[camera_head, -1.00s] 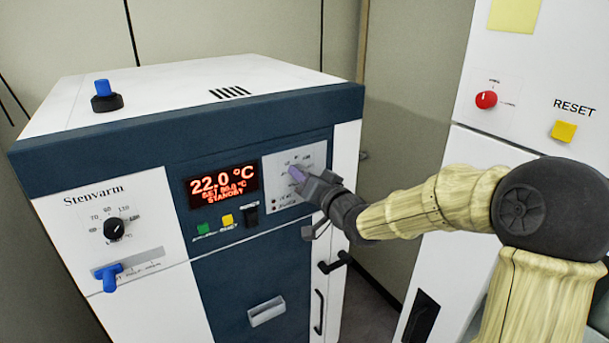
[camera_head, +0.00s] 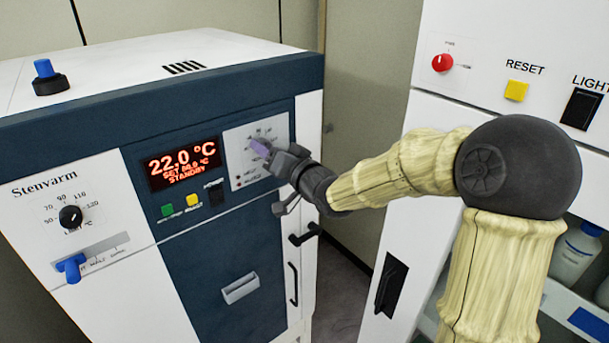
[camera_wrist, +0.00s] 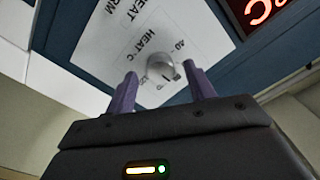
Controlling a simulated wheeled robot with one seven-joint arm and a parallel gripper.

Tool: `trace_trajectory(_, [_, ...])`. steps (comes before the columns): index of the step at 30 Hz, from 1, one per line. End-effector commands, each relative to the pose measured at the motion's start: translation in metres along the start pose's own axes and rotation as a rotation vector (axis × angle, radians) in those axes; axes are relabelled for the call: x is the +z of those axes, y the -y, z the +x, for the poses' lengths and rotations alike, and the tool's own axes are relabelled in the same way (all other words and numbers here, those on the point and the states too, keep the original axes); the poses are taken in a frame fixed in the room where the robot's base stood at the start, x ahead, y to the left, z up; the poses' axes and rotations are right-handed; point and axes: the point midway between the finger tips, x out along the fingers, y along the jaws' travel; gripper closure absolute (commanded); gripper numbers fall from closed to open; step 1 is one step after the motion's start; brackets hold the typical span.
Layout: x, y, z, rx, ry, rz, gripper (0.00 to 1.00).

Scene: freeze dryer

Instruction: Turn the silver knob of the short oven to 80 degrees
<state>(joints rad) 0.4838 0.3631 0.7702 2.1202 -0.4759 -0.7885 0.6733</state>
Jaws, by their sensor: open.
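The short oven (camera_head: 160,130), white and blue and marked Stenvarm, stands at the left in the head view. Its red display (camera_head: 183,165) reads 22.0 °C and STANDBY; the smaller set figure is too blurred to be sure of. The silver knob (camera_wrist: 161,66) sits on a white label panel (camera_wrist: 125,40) in the wrist view, with a dark pointer line. My gripper (camera_wrist: 160,71) is open, with one purple finger on each side of the knob; I cannot tell whether they touch it. In the head view my gripper (camera_head: 262,148) is at the panel and hides the knob.
A black dial (camera_head: 70,216) and a blue lever (camera_head: 72,267) are on the oven's left front. Green and yellow buttons (camera_head: 193,200) sit under the display. A taller white unit with a red knob (camera_head: 442,63) stands to the right, with a gap between.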

Motion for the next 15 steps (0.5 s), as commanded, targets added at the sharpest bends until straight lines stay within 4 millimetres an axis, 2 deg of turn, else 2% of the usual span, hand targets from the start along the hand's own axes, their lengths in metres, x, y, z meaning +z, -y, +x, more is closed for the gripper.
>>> trace_trajectory(15, [0.001, -0.002, -0.077, 0.006, -0.001, -0.004, 0.46])
